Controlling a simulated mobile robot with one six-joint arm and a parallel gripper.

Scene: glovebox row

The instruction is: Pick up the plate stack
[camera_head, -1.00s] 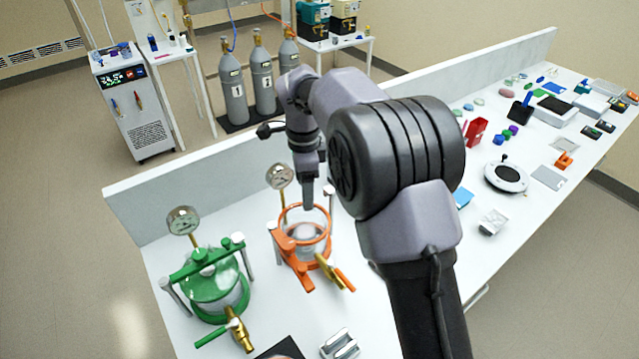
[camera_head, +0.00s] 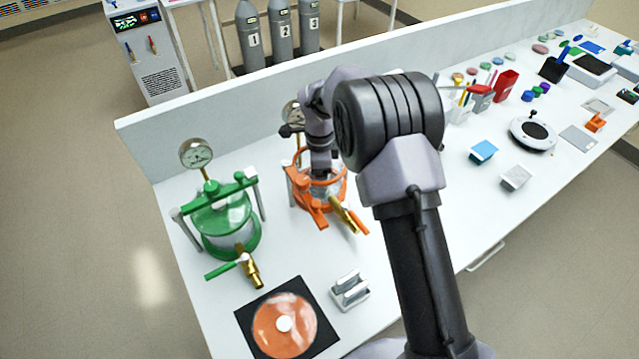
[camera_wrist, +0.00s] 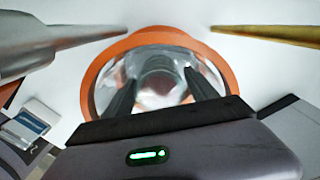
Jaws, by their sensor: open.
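An orange-rimmed anaerobic-type jar (camera_head: 312,205) stands open on the bench, with a brass valve at its front. In the wrist view its orange rim (camera_wrist: 97,72) encircles a clear, shiny interior. A round grey and clear form (camera_wrist: 160,62) in its middle appears to be the plate stack; single plates cannot be made out. My gripper (camera_wrist: 160,80) points down into the jar, its two dark fingers open on either side of that form. Whether they touch it cannot be told. In the head view my gripper (camera_head: 322,172) hides most of the jar's inside.
A closed green jar (camera_head: 222,222) with a gauge (camera_head: 196,154) stands at left. An orange lid (camera_head: 283,338) lies on a black mat (camera_head: 249,318) in front, beside a grey metal block (camera_head: 350,290). A low back wall (camera_head: 220,122) runs behind the jars.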

